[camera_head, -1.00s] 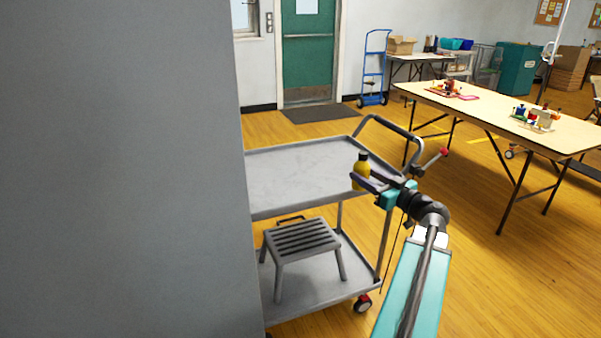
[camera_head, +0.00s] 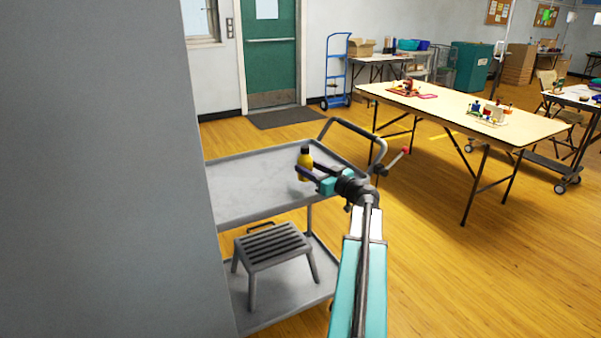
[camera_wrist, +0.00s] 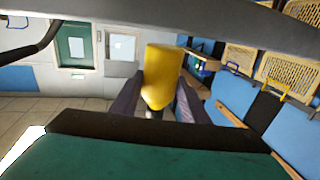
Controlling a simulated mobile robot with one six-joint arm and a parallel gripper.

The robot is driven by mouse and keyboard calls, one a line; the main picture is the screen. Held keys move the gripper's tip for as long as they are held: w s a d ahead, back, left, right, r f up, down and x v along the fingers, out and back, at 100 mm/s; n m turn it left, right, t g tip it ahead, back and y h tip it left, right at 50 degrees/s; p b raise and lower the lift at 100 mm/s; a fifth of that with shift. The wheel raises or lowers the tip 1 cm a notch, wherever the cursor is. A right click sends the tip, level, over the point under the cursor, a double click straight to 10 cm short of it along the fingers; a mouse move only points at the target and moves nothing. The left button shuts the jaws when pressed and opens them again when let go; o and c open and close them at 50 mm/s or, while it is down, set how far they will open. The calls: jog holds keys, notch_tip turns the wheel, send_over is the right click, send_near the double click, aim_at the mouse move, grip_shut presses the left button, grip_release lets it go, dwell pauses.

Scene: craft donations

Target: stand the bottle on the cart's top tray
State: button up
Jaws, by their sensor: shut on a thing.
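A yellow bottle (camera_head: 306,166) with a black cap is held upright in my gripper (camera_head: 309,172). In the head view it shows in front of the right part of the cart's grey top tray (camera_head: 245,190); I cannot tell whether its base touches the tray. In the wrist view the yellow bottle (camera_wrist: 160,75) fills the space between the two dark fingers of my gripper (camera_wrist: 155,100), which are shut on it. The part of the tray at the left is hidden behind a grey surface.
A grey step stool (camera_head: 270,246) stands on the cart's lower shelf. The cart's handle (camera_head: 362,130) rises at the back right, close to my gripper. A large grey surface (camera_head: 95,170) blocks the left. A folding table (camera_head: 450,108) with small items stands at the right. The visible tray is otherwise bare.

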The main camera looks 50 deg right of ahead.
jog(key=w, duration=0.2)
jog(key=w+d, duration=0.1)
jog(key=w, duration=0.1)
jog(key=shift+w+f, duration=0.2)
jog(key=shift+w, duration=0.2)
jog(key=shift+f, duration=1.75)
jog(key=shift+f, duration=0.2)
jog(key=o, duration=1.2)
jog(key=shift+r+p, duration=0.25)
jog(key=shift+p, duration=0.05)
